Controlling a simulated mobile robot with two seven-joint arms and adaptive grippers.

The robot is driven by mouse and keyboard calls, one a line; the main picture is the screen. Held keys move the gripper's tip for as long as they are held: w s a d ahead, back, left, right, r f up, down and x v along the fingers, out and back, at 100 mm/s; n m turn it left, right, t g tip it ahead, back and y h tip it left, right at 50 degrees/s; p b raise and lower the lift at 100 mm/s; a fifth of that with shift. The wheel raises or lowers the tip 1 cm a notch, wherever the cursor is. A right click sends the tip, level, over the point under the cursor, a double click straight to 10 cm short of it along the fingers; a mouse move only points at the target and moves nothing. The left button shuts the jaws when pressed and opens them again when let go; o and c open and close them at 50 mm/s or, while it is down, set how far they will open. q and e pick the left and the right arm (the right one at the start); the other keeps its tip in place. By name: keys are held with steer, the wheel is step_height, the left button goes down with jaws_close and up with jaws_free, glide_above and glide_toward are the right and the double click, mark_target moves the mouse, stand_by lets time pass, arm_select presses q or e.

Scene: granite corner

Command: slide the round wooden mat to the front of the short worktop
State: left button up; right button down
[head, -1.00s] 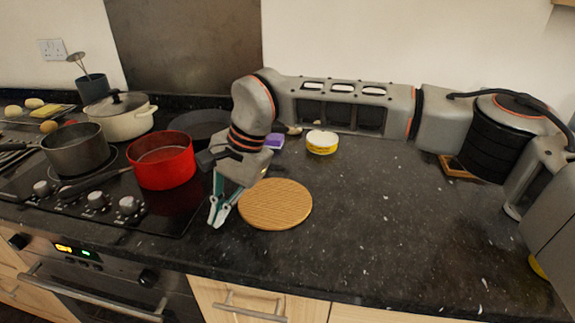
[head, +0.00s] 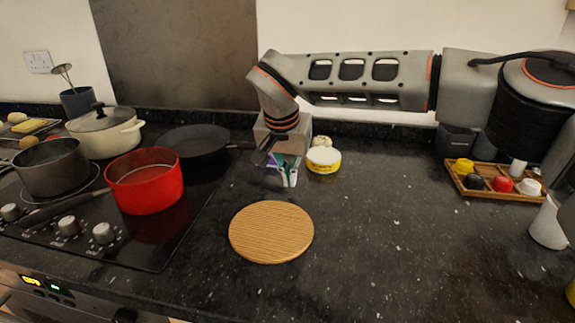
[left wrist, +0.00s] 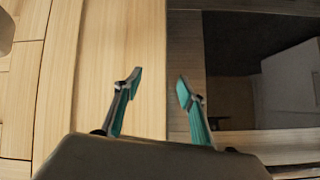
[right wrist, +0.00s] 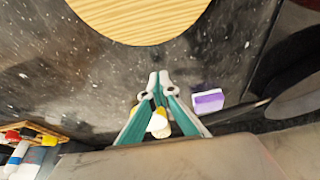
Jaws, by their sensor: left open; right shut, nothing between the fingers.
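The round wooden mat (head: 271,231) lies flat on the dark speckled worktop, right of the hob. It also shows at the top of the right wrist view (right wrist: 140,15), cut off by the frame edge. My right gripper (head: 285,179) is behind the mat, apart from it, pointing down near the yellow-and-white tub. Its fingers (right wrist: 158,78) are shut with nothing between them. My left gripper (left wrist: 158,87) shows only in the left wrist view, open and empty, in front of pale wooden cabinet fronts.
A red pot (head: 145,181) and a dark pan stand on the hob to the left. The yellow-and-white tub (head: 323,160) and a purple-and-white sponge (right wrist: 208,101) are near my right gripper. A wooden tray (head: 493,181) of small jars is at right. Worktop right of the mat is clear.

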mark_target(283, 205)
steer(key=shift+x, duration=1.2)
steer(key=s, duration=0.2)
steer(key=s+a, duration=0.1)
steer(key=shift+r, duration=0.3)
steer(key=shift+s, duration=0.45)
steer(key=shift+s+a+r+p, duration=0.15)
steer(key=shift+s+a+p, duration=0.05)
steer(key=shift+s+p, duration=0.4)
steer(key=shift+s+a+r+p, duration=0.15)
steer(key=shift+s+r+p, duration=0.05)
steer(key=shift+s+p, duration=0.35)
steer(key=shift+s+a+f, duration=0.1)
steer(key=shift+s+f, duration=0.05)
steer(key=shift+s, duration=0.15)
steer(key=shift+f, duration=0.35)
arm_select(q)
steer(key=shift+w+d+r, duration=0.15)
steer(key=shift+w+r, duration=0.05)
steer(key=shift+r, duration=0.65)
